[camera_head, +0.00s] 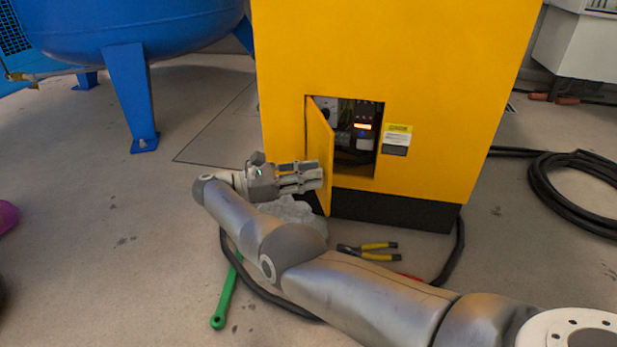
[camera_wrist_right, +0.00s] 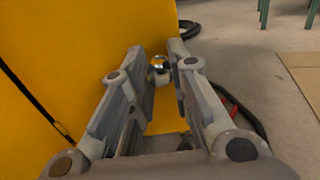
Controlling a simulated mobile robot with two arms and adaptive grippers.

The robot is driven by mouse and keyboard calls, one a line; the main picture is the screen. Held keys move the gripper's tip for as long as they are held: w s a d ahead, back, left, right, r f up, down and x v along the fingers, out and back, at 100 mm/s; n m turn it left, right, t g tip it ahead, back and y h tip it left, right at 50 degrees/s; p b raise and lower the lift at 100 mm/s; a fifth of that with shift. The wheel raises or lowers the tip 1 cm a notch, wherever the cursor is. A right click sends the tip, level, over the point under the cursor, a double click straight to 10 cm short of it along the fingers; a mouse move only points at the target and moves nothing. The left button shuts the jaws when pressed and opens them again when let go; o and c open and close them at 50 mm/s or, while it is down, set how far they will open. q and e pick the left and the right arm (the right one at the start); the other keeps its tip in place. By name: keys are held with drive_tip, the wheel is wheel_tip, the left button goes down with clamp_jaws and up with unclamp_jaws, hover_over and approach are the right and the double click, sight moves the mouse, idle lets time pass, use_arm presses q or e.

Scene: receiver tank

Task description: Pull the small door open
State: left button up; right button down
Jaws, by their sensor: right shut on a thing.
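The small yellow door (camera_head: 318,140) is set low in the front of the yellow cabinet (camera_head: 390,50). It stands partly open, swung outward from its left side. Dark parts and a lit orange display (camera_head: 362,127) show in the opening behind it. My right gripper (camera_head: 318,176) is at the lower outer face of the door. In the right wrist view its two fingers (camera_wrist_right: 160,72) are closed around a small shiny round knob (camera_wrist_right: 159,65) on the door's yellow surface. The knob is hidden behind the fingers in the head view. My left gripper is not in view.
A blue tank (camera_head: 130,25) on legs stands at the left. Yellow-handled pliers (camera_head: 370,250), a green wrench (camera_head: 224,298) and a black hose (camera_head: 280,300) lie on the floor below my right arm. A coiled black hose (camera_head: 570,195) lies at the right.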

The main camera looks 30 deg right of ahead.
sight(326, 136)
drive_tip(key=shift+f, duration=0.2)
drive_tip(key=c, duration=1.3)
unclamp_jaws()
drive_tip(key=shift+r, duration=0.15)
wheel_tip(326, 136, up, 10)
drive_tip(key=shift+f, duration=0.1)
drive_tip(key=shift+c, duration=0.3)
